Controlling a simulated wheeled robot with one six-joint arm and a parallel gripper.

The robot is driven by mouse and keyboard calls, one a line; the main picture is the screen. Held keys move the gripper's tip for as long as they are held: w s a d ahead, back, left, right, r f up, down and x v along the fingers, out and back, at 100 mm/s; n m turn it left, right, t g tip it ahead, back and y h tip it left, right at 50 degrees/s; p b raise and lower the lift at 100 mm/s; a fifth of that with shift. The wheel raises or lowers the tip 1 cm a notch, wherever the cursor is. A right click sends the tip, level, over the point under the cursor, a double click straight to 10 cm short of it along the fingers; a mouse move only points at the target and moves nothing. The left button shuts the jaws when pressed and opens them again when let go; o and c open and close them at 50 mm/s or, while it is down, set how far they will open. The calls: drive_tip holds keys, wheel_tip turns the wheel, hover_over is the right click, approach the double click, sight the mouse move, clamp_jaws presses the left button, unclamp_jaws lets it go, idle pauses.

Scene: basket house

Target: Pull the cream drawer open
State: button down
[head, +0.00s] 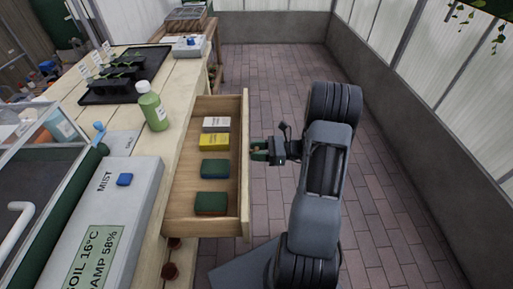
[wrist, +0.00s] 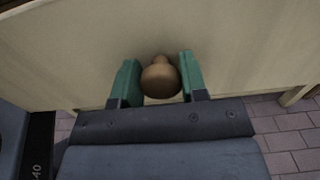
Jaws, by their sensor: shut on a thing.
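The cream drawer (head: 246,168) stands well out from the wooden bench in the head view, with its inside in plain sight. Its pale front panel fills much of the wrist view (wrist: 240,50). A round brown wooden knob (wrist: 160,78) sits on that front, between the green fingers of my gripper (wrist: 159,80). My gripper is shut on the knob. In the head view my gripper (head: 262,150) is at the outer face of the drawer front, and the knob is mostly hidden by the fingers.
On the bench are a green bottle (head: 152,108), a black seed tray (head: 125,75) and a grey control box (head: 118,205). The brick floor (head: 400,200) on the right is clear.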

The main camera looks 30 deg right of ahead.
drive_tip(key=shift+s+d+f, duration=0.1)
drive_tip(key=shift+s, duration=0.1)
drive_tip(key=c, duration=0.7)
unclamp_jaws()
drive_tip(key=shift+d, duration=0.15)
drive_tip(key=p+v, duration=0.1)
drive_tip(key=v, duration=1.2)
drive_tip(key=shift+s+d, duration=0.1)
drive_tip(key=shift+d, duration=0.15)
